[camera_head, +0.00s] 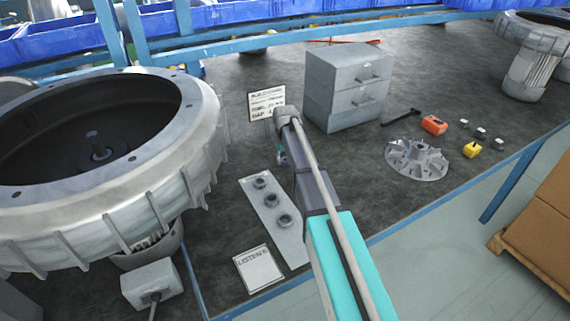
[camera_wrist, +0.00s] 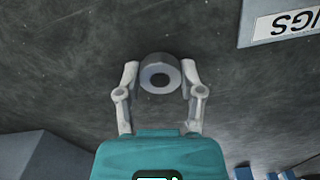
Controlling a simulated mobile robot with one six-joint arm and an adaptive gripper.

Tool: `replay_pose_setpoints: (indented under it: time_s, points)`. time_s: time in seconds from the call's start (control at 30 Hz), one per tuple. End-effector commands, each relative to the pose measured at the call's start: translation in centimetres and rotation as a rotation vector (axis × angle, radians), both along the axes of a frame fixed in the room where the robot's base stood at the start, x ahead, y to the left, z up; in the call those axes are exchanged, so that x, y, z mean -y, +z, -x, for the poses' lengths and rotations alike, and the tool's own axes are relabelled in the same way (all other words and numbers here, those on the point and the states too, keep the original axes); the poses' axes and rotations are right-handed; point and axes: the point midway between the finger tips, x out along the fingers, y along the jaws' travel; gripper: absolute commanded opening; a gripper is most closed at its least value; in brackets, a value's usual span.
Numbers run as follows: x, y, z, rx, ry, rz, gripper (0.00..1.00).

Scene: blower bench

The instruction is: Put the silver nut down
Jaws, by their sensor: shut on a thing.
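The silver nut (camera_wrist: 160,61) is a thick grey ring with a dark hole, seen in the wrist view. My gripper (camera_wrist: 160,74) has one fingertip on each side of it and is shut on it. Dark bench top shows behind the nut; I cannot tell how far it is above the bench. In the head view my arm reaches over the bench, and only a small teal part of my gripper (camera_head: 281,157) shows beside it. The nut is hidden there.
A pale plate (camera_head: 251,190) with several round grey pieces lies left of my arm. A card (camera_head: 258,268) lies in front, another (camera_head: 267,103) stands behind. A grey drawer cabinet (camera_head: 330,85), finned wheel (camera_head: 417,158) and large blower housing (camera_head: 205,130) stand around.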

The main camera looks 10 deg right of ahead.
Motion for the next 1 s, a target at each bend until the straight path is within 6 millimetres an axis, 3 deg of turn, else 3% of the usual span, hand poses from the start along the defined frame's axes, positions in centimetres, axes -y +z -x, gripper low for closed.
replay_pose_setpoints:
  time_s: [1.0]
  points:
    - [0.0,-1.5,0.2,-0.004,0.0,0.0,0.0]
